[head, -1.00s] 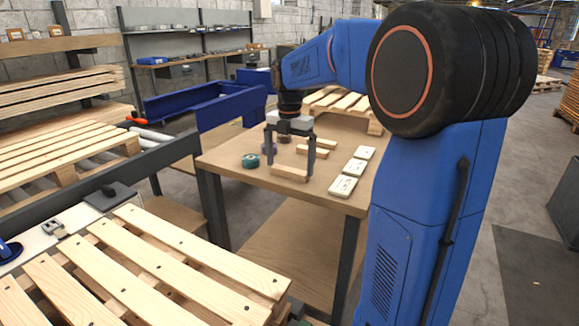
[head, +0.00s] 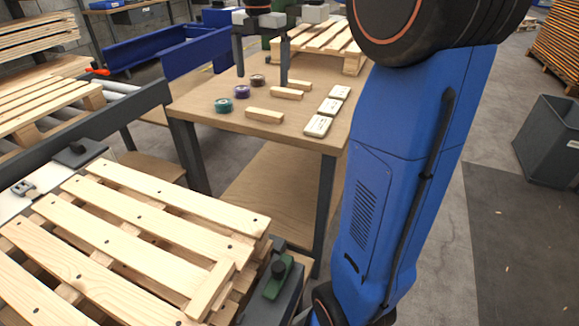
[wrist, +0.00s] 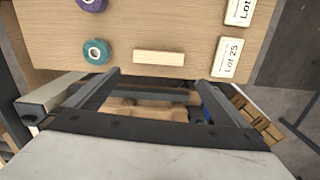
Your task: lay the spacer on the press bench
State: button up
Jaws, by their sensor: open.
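Several short pale wooden blocks that look like spacers lie on a wooden-topped bench (head: 195,108). The nearest block (head: 264,116) lies flat near the front edge, and it also shows in the wrist view (wrist: 158,57). Two more blocks (head: 287,93) lie behind it. My gripper (head: 262,80) is open and empty, raised above the bench top. In the wrist view, my gripper's fingers (wrist: 160,76) are spread wide, with the nearest block beyond them and between their lines, apart from both. I cannot tell whether this bench is the press bench.
Tape rolls, teal (head: 223,105), purple (head: 242,91) and brown (head: 258,80), lie left of the blocks. White lot cards (head: 318,125) lie to the right.

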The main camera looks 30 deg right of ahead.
jog(key=s+a+f+m+t, duration=0.1)
jog(key=s+a+f+m, duration=0.2)
jog(key=s+f+m, duration=0.3)
jog(key=s+a+f+m+t, duration=0.2)
jog(key=s+f+m, duration=0.4)
jog(key=s+m, duration=0.4)
jog(key=s+a+f+m+t, duration=0.1)
jog(key=s+a+f+m, duration=0.2)
jog(key=s, duration=1)
notch_tip(320, 180, down, 3)
jog(key=m, duration=0.5)
jog(key=shift+s+a+t, duration=0.2)
jog(key=shift+a+t, duration=0.1)
jog(key=shift+a, duration=0.05)
jog(key=shift+r, duration=0.1)
